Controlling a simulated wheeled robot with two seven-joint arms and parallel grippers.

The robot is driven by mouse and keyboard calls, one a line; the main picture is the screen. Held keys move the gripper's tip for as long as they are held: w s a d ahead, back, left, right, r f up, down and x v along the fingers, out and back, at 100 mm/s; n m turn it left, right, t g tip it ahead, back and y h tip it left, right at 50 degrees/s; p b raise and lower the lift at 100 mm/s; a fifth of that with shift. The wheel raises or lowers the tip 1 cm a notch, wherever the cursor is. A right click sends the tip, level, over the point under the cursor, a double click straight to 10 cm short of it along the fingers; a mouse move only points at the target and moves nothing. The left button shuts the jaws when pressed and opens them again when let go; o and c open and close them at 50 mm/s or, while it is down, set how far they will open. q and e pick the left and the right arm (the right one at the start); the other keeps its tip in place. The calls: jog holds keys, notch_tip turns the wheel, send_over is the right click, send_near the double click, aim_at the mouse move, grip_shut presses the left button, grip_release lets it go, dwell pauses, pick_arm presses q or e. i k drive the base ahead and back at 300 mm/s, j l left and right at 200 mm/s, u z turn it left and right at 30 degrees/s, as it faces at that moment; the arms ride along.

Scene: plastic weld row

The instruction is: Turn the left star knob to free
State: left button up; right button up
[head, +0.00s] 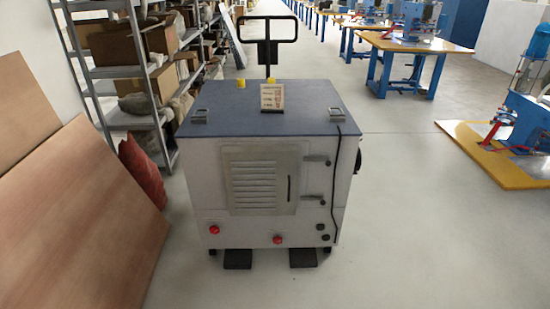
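A white cabinet (205,180) with a dark blue top (225,105) stands in the aisle ahead of me. No part on it can be made out clearly as a star knob at this distance. Two small round red parts sit low on its front, one at the left (214,229) and one near the middle (278,239). Two small dark round parts (320,226) sit at the lower right. Two small yellow pieces (241,83) show at the far edge of the top. Neither of my grippers is in view.
Brown boards (70,210) lean at the left, beside a red sack (141,172) and loaded shelving (120,75). A black handle (268,42) rises behind the cabinet, and dark forks (238,259) show beneath it. Workbenches (415,43) stand at the right. The right floor (420,220) is clear.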

aim_at(214, 229)
jog(key=i+j+z, duration=0.15)
jog(key=i, duration=0.25)
jog(key=i+j+z, duration=0.15)
jog(key=i, duration=0.3)
